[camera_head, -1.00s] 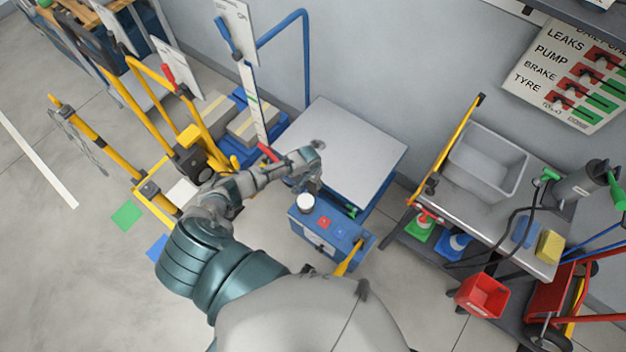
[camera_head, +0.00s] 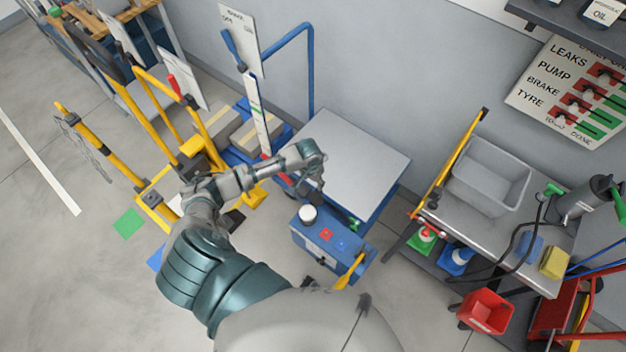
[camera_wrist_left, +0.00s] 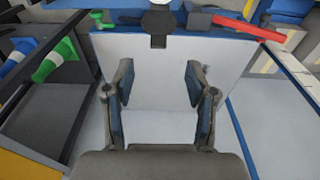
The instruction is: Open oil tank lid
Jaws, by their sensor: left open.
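The oil tank appears to be the blue box (camera_head: 308,240) on the low blue cart, with a round white lid (camera_head: 308,213) on its top near the left corner. The lid also shows at the top of the left wrist view (camera_wrist_left: 158,20), with a dark part just below it. My left gripper (camera_head: 318,186) points down just behind the lid, by the front edge of the grey platform, apart from the lid. In the left wrist view my left gripper (camera_wrist_left: 160,98) is open, with nothing between its fingers. My right gripper is not in view.
The grey platform (camera_head: 355,160) lies behind the tank. A yellow lever (camera_head: 350,272) is at the tank's front right. A yellow-framed truck (camera_head: 150,125) stands left. A bench with a grey bin (camera_head: 488,177) stands right. Open floor lies between cart and bench.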

